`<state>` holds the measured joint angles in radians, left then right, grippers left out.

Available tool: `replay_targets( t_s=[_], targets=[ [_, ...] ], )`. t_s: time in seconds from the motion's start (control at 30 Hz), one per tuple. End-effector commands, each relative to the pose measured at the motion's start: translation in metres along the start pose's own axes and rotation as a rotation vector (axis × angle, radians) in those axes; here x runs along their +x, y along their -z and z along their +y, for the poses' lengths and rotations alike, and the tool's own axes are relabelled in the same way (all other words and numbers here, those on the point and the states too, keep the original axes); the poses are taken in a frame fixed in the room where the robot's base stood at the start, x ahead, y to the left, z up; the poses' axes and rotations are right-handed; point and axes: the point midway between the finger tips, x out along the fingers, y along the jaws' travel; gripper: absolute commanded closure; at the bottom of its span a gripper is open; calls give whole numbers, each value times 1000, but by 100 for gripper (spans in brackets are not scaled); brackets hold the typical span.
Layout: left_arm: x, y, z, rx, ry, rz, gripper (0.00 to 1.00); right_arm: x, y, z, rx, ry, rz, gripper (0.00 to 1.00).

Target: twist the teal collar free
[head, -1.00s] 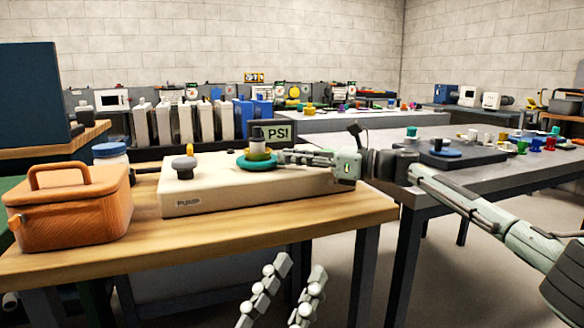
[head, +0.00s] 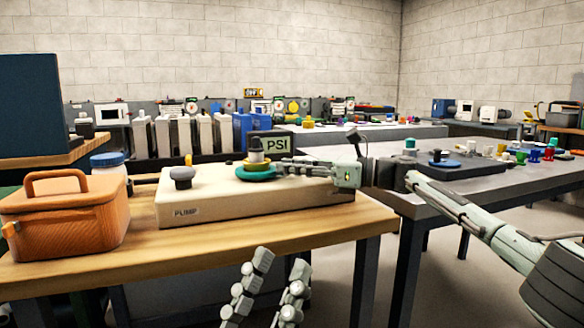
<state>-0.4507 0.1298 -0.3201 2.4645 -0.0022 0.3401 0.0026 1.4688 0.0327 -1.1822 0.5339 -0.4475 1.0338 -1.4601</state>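The teal collar (head: 257,174) is a flat ring on top of the beige pump box (head: 225,205), around the base of a yellow and grey fitting (head: 256,158). My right gripper (head: 283,168) comes in from the right, with its fingers level and its tips at the collar's right edge. The fingers overlap in this view, so I cannot tell whether they are closed on the collar. My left gripper (head: 265,287) is low in front of the wooden table, well below the pump, with its two fingers apart and nothing between them.
The pump stands on a wooden table (head: 160,240). A grey knob (head: 182,177) is on its left part. An orange case (head: 65,215) and a blue-lidded jar (head: 108,162) are to the left. A PSI display (head: 274,145) is behind. A grey table (head: 480,178) with small coloured parts is to the right.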

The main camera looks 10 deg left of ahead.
Motion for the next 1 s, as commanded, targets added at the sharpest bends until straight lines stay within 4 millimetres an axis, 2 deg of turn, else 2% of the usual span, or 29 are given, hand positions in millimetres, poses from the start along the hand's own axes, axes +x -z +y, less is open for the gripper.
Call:
replay_targets(
  t_s=[0.07, 0.33, 0.47, 0.8, 1.0],
  targets=[
    [0, 0, 0, 0, 0, -1, 68, 0, 0, 0, 0, -1, 0, 62],
    [0, 0, 0, -1, 0, 1, 68, -1, 0, 0, 0, 1, -1, 62],
    [0, 1, 0, -1, 0, 2, 68, -8, 0, -1, 1, 2, -2, 62],
    [0, 0, 0, -1, 0, 0, 68, -58, 0, 0, 1, 0, -1, 62],
    [0, 0, 0, -1, 0, 0, 68, -76, 0, 0, 0, -1, 0, 62]
  ],
)
